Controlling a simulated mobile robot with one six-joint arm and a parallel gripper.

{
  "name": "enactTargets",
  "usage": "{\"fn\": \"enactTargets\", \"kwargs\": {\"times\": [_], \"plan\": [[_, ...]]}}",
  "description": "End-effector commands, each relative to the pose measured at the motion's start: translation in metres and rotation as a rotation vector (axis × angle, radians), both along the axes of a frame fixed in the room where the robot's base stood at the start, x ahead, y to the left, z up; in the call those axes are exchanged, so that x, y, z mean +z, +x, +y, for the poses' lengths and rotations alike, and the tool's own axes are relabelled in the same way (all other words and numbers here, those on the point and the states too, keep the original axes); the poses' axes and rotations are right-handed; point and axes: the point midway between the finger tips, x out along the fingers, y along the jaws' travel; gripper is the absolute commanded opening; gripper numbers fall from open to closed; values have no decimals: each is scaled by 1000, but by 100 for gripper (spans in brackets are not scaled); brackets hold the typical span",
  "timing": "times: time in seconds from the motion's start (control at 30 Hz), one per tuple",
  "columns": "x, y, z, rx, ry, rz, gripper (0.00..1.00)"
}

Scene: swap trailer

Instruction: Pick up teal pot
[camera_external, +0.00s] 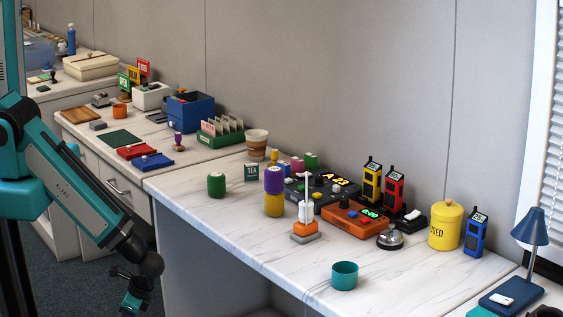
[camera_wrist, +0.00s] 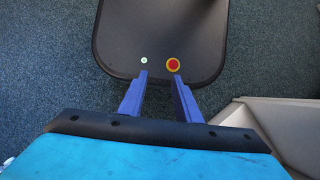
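A small teal pot (camera_external: 345,275), open at the top, stands upright near the front edge of the marble-patterned counter (camera_external: 240,232). My gripper (camera_external: 131,304) hangs low at the left, below counter height and well away from the pot. In the wrist view my gripper (camera_wrist: 160,82) points down over the floor and a dark base plate. Its two fingers are apart with nothing between them. The pot does not show in the wrist view.
Behind the pot stand a silver bell (camera_external: 390,239), an orange device (camera_external: 352,218) and an orange-based white stand (camera_external: 305,218). A yellow canister (camera_external: 445,226) is at the right. A green canister (camera_external: 216,184) is further left. The counter just left of the pot is clear.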

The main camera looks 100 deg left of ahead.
Motion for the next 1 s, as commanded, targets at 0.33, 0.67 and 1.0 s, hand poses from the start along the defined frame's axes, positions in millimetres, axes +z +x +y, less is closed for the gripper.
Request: {"fn": "enactTargets", "kwargs": {"times": [0.33, 0.67, 1.0], "plan": [[0, 0, 0, 0, 0, 0, 68], [-1, 1, 0, -2, -1, -4, 70], [-25, 67, -14, -83, -46, -219, 70]]}}
